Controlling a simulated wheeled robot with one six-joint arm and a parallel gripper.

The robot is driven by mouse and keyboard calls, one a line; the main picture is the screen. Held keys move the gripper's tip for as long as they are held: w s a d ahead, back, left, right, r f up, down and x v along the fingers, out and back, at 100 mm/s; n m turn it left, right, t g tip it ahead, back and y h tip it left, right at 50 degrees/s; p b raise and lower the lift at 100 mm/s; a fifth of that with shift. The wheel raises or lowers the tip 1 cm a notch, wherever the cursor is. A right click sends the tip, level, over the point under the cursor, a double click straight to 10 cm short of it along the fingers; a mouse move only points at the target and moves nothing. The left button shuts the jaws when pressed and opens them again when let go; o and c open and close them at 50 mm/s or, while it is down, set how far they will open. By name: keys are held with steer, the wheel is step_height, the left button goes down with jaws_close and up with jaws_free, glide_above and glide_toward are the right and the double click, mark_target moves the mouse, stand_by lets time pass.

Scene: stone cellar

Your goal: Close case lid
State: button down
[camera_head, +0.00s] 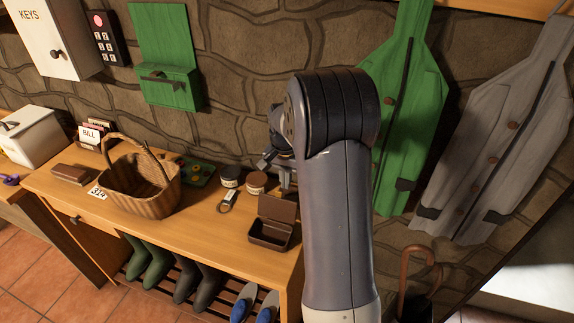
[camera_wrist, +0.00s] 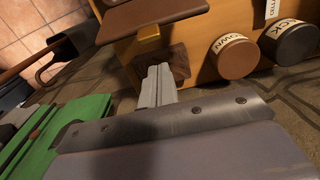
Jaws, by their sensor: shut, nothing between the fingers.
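The case (camera_head: 266,238) is a small brown box near the right end of the wooden bench. Its lid (camera_head: 278,208) stands up, open, at the back of the box. In the wrist view a brown panel (camera_wrist: 150,18), which looks like the lid, crosses the top edge. My gripper (camera_wrist: 158,72) shows there as pale fingers held together, empty, pointing toward the panel with a visible gap below it. In the head view my arm hides most of the gripper, behind the case.
In the wrist view the brown tin (camera_wrist: 233,55) and a dark wooden block (camera_wrist: 178,65) are close right of the fingers. Coats (camera_head: 405,120) hang at right.

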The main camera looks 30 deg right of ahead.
steer(key=shift+s+a+r+p, duration=0.15)
steer(key=shift+s+a+r, duration=0.15)
steer(key=shift+s+a, duration=0.2)
steer(key=shift+s+a+r+p, duration=0.15)
steer(key=shift+s+a+r, duration=0.15)
steer(key=shift+s+a, duration=0.2)
steer(key=shift+b, duration=0.3)
steer(key=shift+s+a+r+h+b, duration=0.1)
steer(key=shift+s+a+h+b, duration=0.15)
steer(key=shift+b, duration=0.25)
steer(key=shift+t, duration=0.3)
